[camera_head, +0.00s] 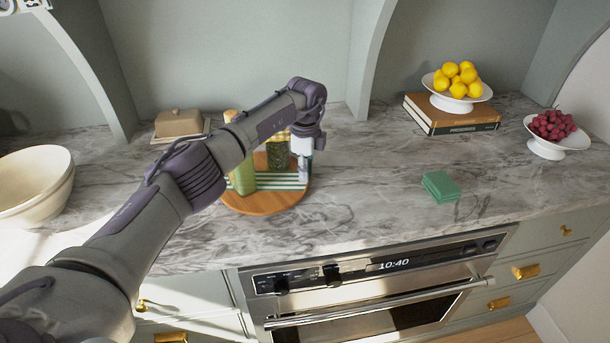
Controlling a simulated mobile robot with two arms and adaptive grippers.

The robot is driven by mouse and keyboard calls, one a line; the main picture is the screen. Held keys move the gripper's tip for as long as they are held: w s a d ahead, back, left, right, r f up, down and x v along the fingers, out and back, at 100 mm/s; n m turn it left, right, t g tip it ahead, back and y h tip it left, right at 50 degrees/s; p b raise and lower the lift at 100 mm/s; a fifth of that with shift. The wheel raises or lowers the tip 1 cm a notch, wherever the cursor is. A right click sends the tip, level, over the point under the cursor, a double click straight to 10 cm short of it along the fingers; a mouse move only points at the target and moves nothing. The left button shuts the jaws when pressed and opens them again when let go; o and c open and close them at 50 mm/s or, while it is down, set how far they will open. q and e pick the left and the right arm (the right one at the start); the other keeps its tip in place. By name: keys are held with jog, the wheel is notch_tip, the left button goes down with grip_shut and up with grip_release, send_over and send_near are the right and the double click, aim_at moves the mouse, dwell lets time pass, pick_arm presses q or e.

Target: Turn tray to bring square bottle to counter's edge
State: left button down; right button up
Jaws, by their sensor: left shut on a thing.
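The round wooden tray (262,204) lies on the marble counter near its front edge. A green, flat-sided bottle (243,179), apparently the square bottle, stands upright on its left front part, partly behind my arm. A jar with dark green contents (279,153) stands farther back, and a green-and-white striped cloth (282,181) lies on the tray. My left gripper (304,174) points down at the tray's right rim and is shut, apparently on the tray; the contact is too small to see clearly. My right gripper is not in view.
A white bowl (34,186) stands at the left and a butter dish (178,124) at the back. Green sponges (440,186) lie right of the tray. Lemons on books (466,124) and a grape stand (557,150) are farther right.

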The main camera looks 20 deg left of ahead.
pick_arm(q)
jog(key=shift+w+a+n, duration=0.1)
jog(key=shift+w+n, duration=0.2)
dwell(0.4)
jog(key=c, duration=1.1)
grip_release()
notch_tip(320, 180, up, 12)
jog(key=shift+r, duration=0.1)
